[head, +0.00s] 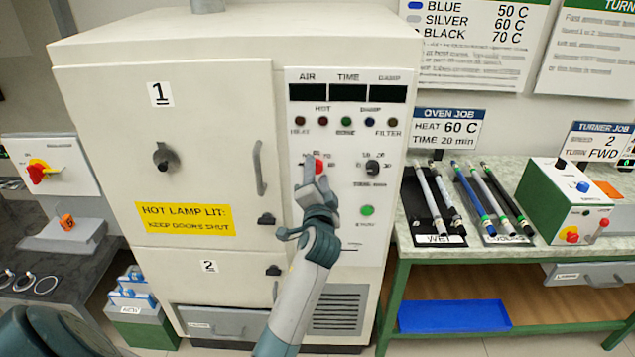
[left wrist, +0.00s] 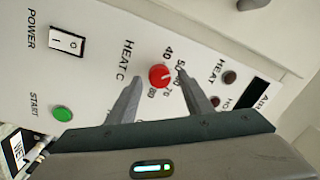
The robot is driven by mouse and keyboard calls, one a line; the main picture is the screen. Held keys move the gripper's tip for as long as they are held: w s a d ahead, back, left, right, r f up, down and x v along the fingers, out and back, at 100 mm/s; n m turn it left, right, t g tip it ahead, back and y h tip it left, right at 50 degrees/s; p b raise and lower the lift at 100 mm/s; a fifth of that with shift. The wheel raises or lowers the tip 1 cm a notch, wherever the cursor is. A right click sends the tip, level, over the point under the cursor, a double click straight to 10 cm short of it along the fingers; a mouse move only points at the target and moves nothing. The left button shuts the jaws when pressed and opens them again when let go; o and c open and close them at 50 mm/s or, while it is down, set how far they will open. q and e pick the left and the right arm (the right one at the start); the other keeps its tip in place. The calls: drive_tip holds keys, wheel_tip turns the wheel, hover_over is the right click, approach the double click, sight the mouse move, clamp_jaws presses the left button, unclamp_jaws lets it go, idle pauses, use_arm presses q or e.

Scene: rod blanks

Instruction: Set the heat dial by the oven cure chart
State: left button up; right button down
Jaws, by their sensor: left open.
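The red heat dial (head: 319,166) is on the oven's control panel (head: 295,225). In the left wrist view the red dial (left wrist: 159,76) sits within a scale of 40 to 80; its exact setting is too small to read. My left gripper (head: 312,181) is open at the dial, with one finger to each side of it; contact cannot be told. The chart (head: 470,45) on the wall reads blue 50 C, silver 60 C, black 70 C. The oven job card (head: 446,128) reads heat 60 C, time 20 min. My right gripper is out of view.
The oven's upper door (head: 200,110) and lower door (head: 225,275) are shut. A black time dial (head: 372,168) and a green start button (head: 367,210) are close right of my gripper. Rods lie in the wet rack (head: 438,240) and the cooling rack on the right bench.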

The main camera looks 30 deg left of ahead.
use_arm(q)
drive_tip(key=b+v, duration=0.5)
drive_tip(key=v, duration=1.2)
drive_tip(key=shift+f, duration=0.15)
drive_tip(key=shift+s+d, duration=0.1)
drive_tip(key=shift+f, duration=0.1)
